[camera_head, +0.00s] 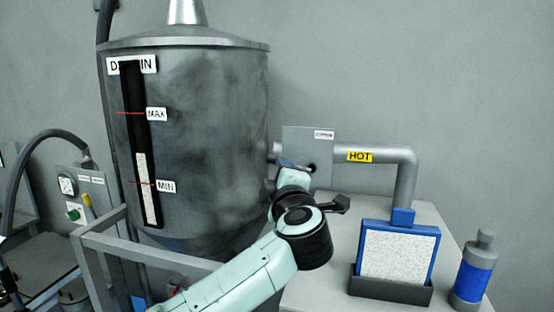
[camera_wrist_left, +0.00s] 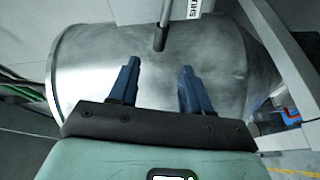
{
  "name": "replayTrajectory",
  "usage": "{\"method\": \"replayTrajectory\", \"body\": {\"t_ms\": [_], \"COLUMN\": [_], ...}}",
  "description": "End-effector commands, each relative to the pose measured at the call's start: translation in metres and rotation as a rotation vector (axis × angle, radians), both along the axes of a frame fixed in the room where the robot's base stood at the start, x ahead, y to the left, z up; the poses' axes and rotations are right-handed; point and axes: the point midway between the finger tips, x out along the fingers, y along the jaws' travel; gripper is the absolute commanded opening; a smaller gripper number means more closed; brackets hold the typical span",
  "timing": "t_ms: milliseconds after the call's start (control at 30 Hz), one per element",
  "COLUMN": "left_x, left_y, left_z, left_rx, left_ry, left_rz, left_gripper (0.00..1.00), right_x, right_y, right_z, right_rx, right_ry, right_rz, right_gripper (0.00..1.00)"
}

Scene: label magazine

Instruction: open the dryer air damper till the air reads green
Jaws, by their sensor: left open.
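A grey plate (camera_head: 318,150) with a small white label stands on the pipe right of the drum, in the head view. My left gripper (camera_head: 286,164) is in front of it, mostly hidden by its own wrist. In the left wrist view the gripper (camera_wrist_left: 159,67) is open, with nothing between its blue fingers. A dark-tipped rod (camera_wrist_left: 160,37), apparently the damper handle, lies just beyond the fingertips, roughly in line with the gap. A white label (camera_wrist_left: 194,9), seemingly reading SHUT, is beside it. A round dial (camera_head: 67,184) is on the left panel; its reading is too small to tell.
The large metal drum (camera_head: 205,130) has a level strip with MAX and MIN marks. A pipe (camera_head: 385,155) marked HOT runs right. A blue-framed filter (camera_head: 400,252) in a dark holder and a blue-banded bottle (camera_head: 473,272) stand on the right bench. A rail (camera_head: 150,254) crosses the front left.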

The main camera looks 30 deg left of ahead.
Motion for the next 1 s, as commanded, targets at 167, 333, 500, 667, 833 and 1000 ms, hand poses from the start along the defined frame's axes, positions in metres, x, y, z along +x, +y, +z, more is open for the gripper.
{"method": "replayTrajectory", "body": {"t_ms": [167, 333, 500, 667, 833, 1000], "left_x": [0.034, 0.059, 0.074, 0.078, 0.078, 0.078], "left_y": [0.025, 0.044, 0.054, 0.058, 0.058, 0.058], "left_z": [0.005, 0.004, 0.003, 0.002, 0.001, 0.001], "left_rx": [0.001, 0.001, 0.001, 0.001, 0.001, 0.001], "left_ry": [-0.003, -0.003, -0.002, -0.002, 0.0, 0.0], "left_rz": [0.003, 0.002, 0.0, -0.001, 0.0, 0.0], "left_gripper": [0.48, 0.48, 0.48, 0.48, 0.48, 0.12], "right_x": [0.018, 0.031, 0.039, 0.04, 0.04, 0.039], "right_y": [0.0, 0.0, 0.0, 0.0, 0.0, 0.0], "right_z": [0.018, 0.028, 0.034, 0.036, 0.035, 0.035], "right_rx": [-0.001, 0.0, 0.0, -0.001, 0.0, 0.0], "right_ry": [-0.021, -0.036, -0.045, -0.047, -0.046, -0.046], "right_rz": [0.0, 0.001, 0.001, 0.0, 0.0, 0.0], "right_gripper": [0.43, 0.43, 0.43, 0.43, 0.43, 0.43]}}
